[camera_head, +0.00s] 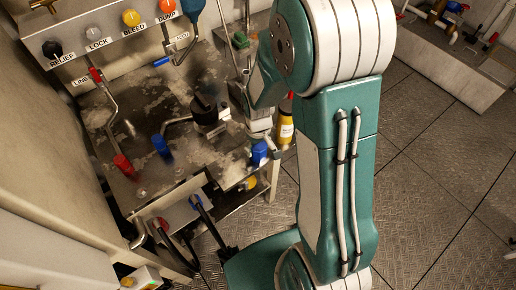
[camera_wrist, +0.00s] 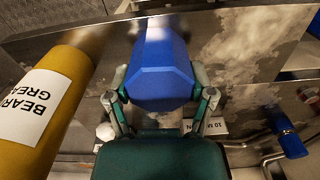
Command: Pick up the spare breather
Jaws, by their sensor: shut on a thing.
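A blue faceted cap, seemingly the spare breather (camera_wrist: 158,62), sits between the two fingers of my gripper (camera_wrist: 160,98) in the wrist view. The fingers press on its left and right sides. The cap also shows as a blue piece (camera_head: 259,152) in the head view, below my gripper (camera_head: 258,130) at the right edge of the metal bench. I cannot tell whether its base touches the bench top. Its underside is hidden.
A yellow grease bottle (camera_wrist: 47,98) stands close to the left in the wrist view and behind my gripper (camera_head: 285,122) in the head view. The bench (camera_head: 150,190) holds another blue-capped fitting (camera_head: 161,146), a red one (camera_head: 123,166) and pipes. Labelled knobs (camera_head: 131,18) line the back panel.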

